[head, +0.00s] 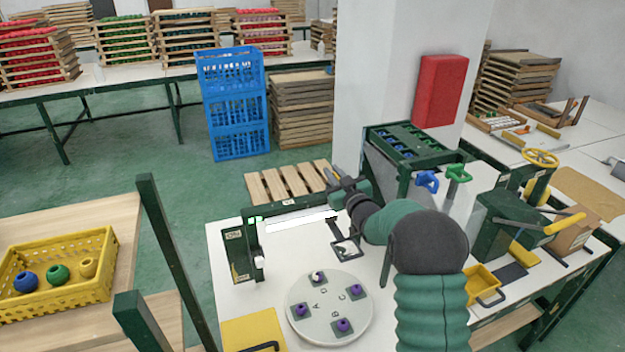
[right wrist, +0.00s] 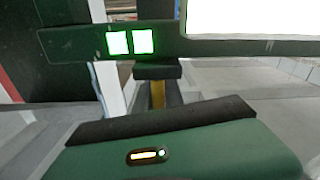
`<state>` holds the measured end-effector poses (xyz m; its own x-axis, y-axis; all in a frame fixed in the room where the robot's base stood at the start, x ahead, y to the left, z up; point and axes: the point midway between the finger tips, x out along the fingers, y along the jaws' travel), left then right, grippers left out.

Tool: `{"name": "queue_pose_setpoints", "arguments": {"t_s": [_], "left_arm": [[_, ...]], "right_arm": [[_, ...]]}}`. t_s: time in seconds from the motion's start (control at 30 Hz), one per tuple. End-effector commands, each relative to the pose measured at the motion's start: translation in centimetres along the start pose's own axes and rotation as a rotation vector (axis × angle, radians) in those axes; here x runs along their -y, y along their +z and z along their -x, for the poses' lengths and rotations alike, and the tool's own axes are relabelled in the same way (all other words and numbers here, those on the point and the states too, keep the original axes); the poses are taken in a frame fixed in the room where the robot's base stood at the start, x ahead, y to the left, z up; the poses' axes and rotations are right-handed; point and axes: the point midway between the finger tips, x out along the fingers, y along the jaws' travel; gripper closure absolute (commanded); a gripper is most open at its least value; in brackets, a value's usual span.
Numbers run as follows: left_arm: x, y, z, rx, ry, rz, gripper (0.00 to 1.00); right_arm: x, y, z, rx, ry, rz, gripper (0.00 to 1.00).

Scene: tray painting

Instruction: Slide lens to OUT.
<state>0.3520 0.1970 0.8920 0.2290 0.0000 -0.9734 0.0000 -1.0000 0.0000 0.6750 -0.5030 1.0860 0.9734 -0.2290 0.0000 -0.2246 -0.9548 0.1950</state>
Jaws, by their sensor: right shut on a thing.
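The lens (head: 346,250) is a small square dark-framed pane on a dark arm, hanging over the white table beyond the round lettered disc. Its arm runs up to the right end of the green light frame (head: 290,209), which carries a bright white strip. My right gripper (head: 338,183) is at that end, behind the frame's bar, shut on a part of the lens slide that is mostly hidden. The right wrist view shows a narrow yellow piece (right wrist: 157,94) beyond the gripper body, with the frame's two lit green lamps (right wrist: 131,42) above. My left gripper is out of view.
The round disc (head: 305,330) with several purple-topped pieces stands below the lens. A green post (head: 240,255) stands left of it. A green machine (head: 505,222) and yellow bin (head: 482,282) lie right. My right arm covers the table's middle.

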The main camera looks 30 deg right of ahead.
Motion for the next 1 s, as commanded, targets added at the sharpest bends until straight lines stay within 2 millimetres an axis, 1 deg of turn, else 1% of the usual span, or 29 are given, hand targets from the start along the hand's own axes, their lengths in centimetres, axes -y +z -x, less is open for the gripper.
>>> {"name": "queue_pose_setpoints", "arguments": {"t_s": [0.03,0.13,0.23,0.47,0.5,0.6,1.0], "left_arm": [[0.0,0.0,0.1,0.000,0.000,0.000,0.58],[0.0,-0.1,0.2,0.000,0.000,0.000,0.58],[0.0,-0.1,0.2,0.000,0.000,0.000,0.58],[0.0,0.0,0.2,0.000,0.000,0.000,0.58],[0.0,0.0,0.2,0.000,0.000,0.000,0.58],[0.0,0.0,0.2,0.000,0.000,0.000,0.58],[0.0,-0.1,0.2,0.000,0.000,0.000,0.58]], "right_arm": [[-1.0,0.1,0.0,0.000,0.002,0.002,1.00],[-2.0,0.4,0.0,0.000,0.000,0.002,1.00],[-2.4,0.5,0.0,0.001,0.000,0.002,1.00],[-2.5,0.4,0.1,0.000,0.003,0.002,1.00],[-2.5,0.4,0.1,0.000,0.003,0.002,0.82],[-2.5,0.4,0.1,0.000,0.002,0.002,0.69],[-2.2,0.3,0.1,0.000,0.000,0.001,0.68]]}}
